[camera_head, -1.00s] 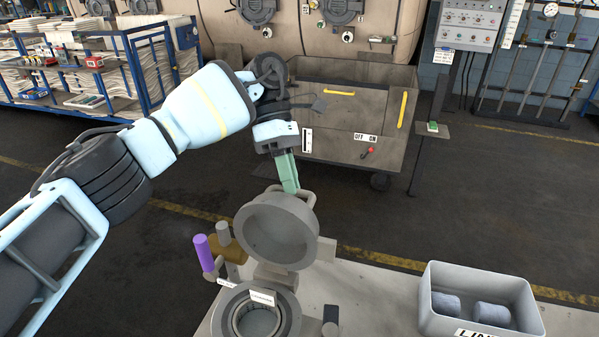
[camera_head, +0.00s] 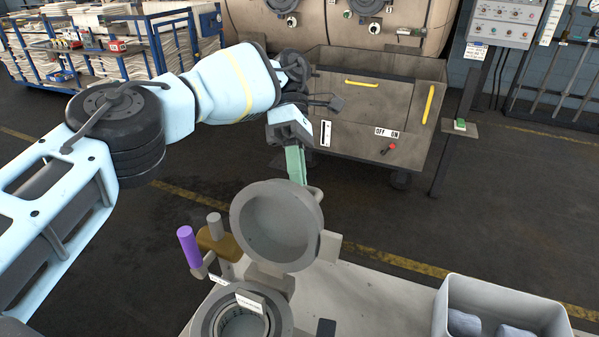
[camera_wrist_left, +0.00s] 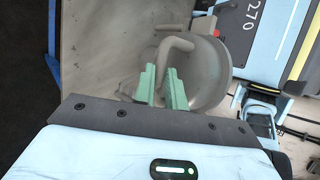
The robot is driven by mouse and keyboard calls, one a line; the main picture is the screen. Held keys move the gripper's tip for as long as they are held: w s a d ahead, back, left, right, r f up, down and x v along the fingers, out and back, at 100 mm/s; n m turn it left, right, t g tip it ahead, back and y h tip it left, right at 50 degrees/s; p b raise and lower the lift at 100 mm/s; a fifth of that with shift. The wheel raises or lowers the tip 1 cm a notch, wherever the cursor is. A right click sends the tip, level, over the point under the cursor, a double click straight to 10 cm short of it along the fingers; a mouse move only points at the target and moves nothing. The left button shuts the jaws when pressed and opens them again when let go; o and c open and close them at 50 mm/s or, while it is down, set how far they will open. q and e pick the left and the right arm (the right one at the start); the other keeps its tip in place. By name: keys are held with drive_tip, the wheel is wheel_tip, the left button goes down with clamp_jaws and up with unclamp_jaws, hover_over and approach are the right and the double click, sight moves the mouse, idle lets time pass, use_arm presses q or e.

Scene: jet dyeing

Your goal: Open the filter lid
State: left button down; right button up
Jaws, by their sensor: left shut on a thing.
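The round grey filter lid (camera_head: 277,228) stands raised on its hinge behind the filter opening, its hollow inner face toward the head camera. The round filter housing (camera_head: 284,322) below it is open, with a small white label at its rim. My left gripper (camera_head: 301,180) is shut on the lid's bar handle at the lid's far edge. In the left wrist view, the green fingers (camera_wrist_left: 162,88) straddle the handle (camera_wrist_left: 172,46), with the lid's outer side (camera_wrist_left: 210,75) beyond. My right gripper is in neither current view.
A purple-gripped lever (camera_head: 189,247) stands left of the housing. A grey bin (camera_head: 500,297) with bluish rolls sits on the bench (camera_head: 380,300) at right. A grey cart (camera_head: 365,110) with yellow handles stands behind my left gripper. Dark floor lies between.

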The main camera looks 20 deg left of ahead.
use_arm(q)
drive_tip(key=shift+f, duration=0.7)
drive_tip(key=c, duration=1.7)
unclamp_jaws()
drive_tip(key=shift+w, duration=0.1)
drive_tip(key=shift+o, duration=1.2)
drive_tip(key=shift+w, duration=0.25)
drive_tip(key=shift+s+r, duration=0.1)
drive_tip(key=shift+r, duration=0.25)
